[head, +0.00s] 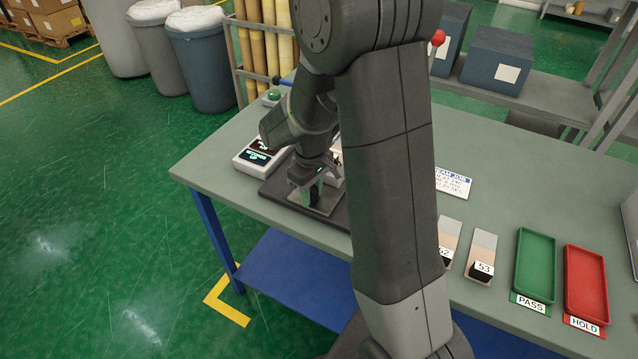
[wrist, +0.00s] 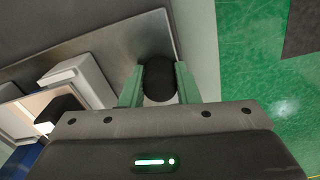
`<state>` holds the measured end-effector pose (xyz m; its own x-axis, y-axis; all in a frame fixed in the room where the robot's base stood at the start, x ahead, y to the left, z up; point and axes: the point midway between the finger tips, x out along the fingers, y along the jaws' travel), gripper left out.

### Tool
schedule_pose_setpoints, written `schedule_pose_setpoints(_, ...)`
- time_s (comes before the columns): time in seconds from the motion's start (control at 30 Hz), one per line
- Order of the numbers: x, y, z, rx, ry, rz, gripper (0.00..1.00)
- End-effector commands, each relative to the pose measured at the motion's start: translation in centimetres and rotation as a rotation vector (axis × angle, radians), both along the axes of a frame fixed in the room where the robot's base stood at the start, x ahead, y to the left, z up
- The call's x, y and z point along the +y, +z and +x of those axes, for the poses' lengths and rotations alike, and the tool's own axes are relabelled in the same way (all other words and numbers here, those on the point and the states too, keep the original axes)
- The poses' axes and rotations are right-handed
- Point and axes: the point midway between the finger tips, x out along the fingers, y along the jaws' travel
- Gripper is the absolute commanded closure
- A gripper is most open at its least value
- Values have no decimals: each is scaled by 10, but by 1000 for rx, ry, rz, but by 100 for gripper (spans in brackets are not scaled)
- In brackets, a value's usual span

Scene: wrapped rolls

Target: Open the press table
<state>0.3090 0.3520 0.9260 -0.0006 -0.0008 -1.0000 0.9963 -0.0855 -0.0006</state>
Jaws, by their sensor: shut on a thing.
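The press table shows in the head view as a dark base plate (head: 272,192) with a metal plate on it, near the left end of the bench. My arm covers much of it. In the wrist view, my gripper (wrist: 158,72) has its two green fingers on either side of a black rounded knob (wrist: 160,86), shut on it. The knob stands at the edge of a grey metal plate (wrist: 118,62). A strip with a black end (wrist: 62,118) lies by a pale block in the wrist view.
A white box with lit displays (head: 262,157) sits left of the press. Sample strips (head: 482,258), a green PASS tray (head: 536,262) and a red HOLD tray (head: 584,280) lie to the right. Grey boxes are on a rear shelf.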

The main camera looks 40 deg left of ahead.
Motion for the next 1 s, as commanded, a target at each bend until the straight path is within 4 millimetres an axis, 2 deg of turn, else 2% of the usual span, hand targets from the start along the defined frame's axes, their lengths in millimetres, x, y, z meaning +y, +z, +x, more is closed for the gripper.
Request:
schedule_pose_setpoints(0.27,1,1,0,-2,0,3,100)
schedule_pose_setpoints(0.3,1,1,0,-2,0,3,64)
schedule_pose_setpoints(0.37,1,1,0,-2,0,3,52)
schedule_pose_setpoints(0.4,1,1,0,-1,0,3,50)
schedule_pose_setpoints(0.77,1,6,1,-2,0,3,50)
schedule_pose_setpoints(0.87,1,18,1,-2,0,4,50)
schedule_pose_setpoints(1.0,2,47,1,-5,0,8,50)
